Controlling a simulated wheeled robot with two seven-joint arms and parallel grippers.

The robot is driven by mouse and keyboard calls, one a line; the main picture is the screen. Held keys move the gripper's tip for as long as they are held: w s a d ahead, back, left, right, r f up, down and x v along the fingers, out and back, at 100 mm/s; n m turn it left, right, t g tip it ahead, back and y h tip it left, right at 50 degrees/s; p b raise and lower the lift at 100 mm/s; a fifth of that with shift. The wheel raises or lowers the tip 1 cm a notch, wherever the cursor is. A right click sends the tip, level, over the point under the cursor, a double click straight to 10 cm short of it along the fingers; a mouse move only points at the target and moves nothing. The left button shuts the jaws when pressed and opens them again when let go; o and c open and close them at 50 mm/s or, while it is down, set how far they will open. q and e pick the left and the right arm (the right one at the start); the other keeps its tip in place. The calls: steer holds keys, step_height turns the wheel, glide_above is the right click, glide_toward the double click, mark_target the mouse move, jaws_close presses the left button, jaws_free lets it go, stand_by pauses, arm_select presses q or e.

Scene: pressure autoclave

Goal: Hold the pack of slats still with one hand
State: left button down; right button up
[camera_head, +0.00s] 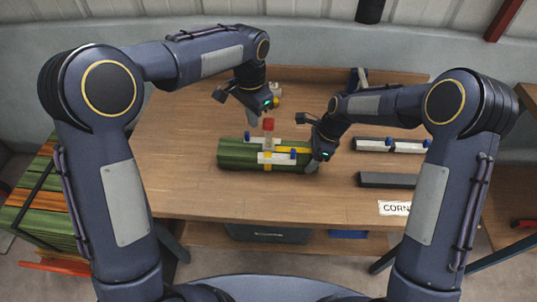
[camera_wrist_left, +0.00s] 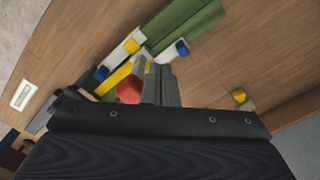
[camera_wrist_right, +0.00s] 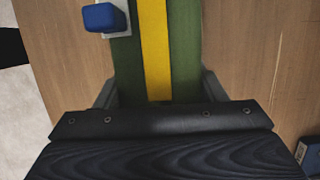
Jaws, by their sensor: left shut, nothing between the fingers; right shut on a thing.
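The pack of slats (camera_head: 232,155) is a green bundle lying on the table, with a yellow strip along it and white brackets (camera_head: 278,158) with blue knobs on it. My right gripper (camera_head: 316,155) is shut on the right end of the pack. In the right wrist view its fingers stand on either side of the green pack (camera_wrist_right: 186,50), beside the yellow strip (camera_wrist_right: 154,50). My left gripper (camera_head: 253,117) is shut and empty above the pack, its closed fingers also showing in the left wrist view (camera_wrist_left: 161,85). A red-topped upright piece (camera_head: 268,125) is beside its fingertips.
A rack of green and orange slats (camera_head: 35,205) stands at the left. The table's left part is clear.

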arm_select(q)
step_height(320, 180, up, 6)
steer(key=shift+a+r, duration=0.25)
steer(key=shift+a, duration=0.15)
stand_by(0.5)
arm_select(e)
steer(key=o, duration=1.2)
steer(key=shift+c, duration=0.2)
steer(key=shift+r, duration=0.1)
steer(key=v, duration=1.2)
arm_select(q)
steer(key=shift+a, duration=0.1)
arm_select(e)
steer(key=shift+d, duration=0.1)
